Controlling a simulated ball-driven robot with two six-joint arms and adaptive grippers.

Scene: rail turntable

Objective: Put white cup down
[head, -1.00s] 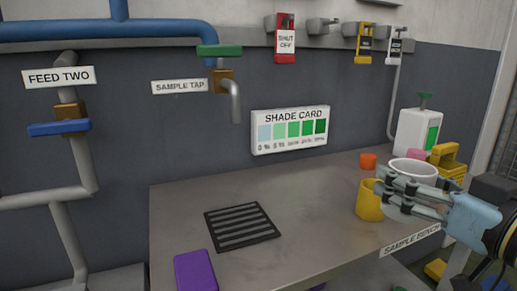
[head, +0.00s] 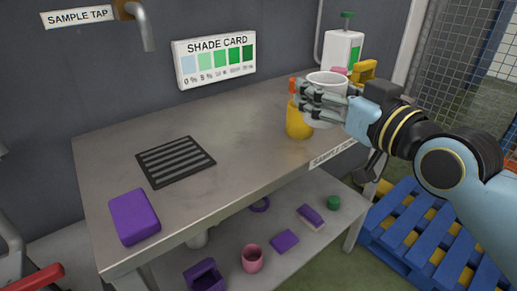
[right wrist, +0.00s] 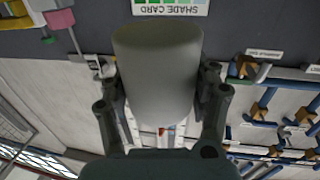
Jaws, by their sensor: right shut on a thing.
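In the right wrist view the cup (right wrist: 157,70) sits between the two fingers. A yellow cup (head: 298,124) stands on the bench just behind and below the held cup, partly covered by the fingers. The picture does not clearly show a gap between the white cup and the bench top (head: 235,150). My left gripper is not in view.
A dark grate (head: 175,161) and a purple block (head: 134,216) are on the bench, with bare metal between grate and yellow cup. A lower shelf holds a pink cup (head: 252,258).

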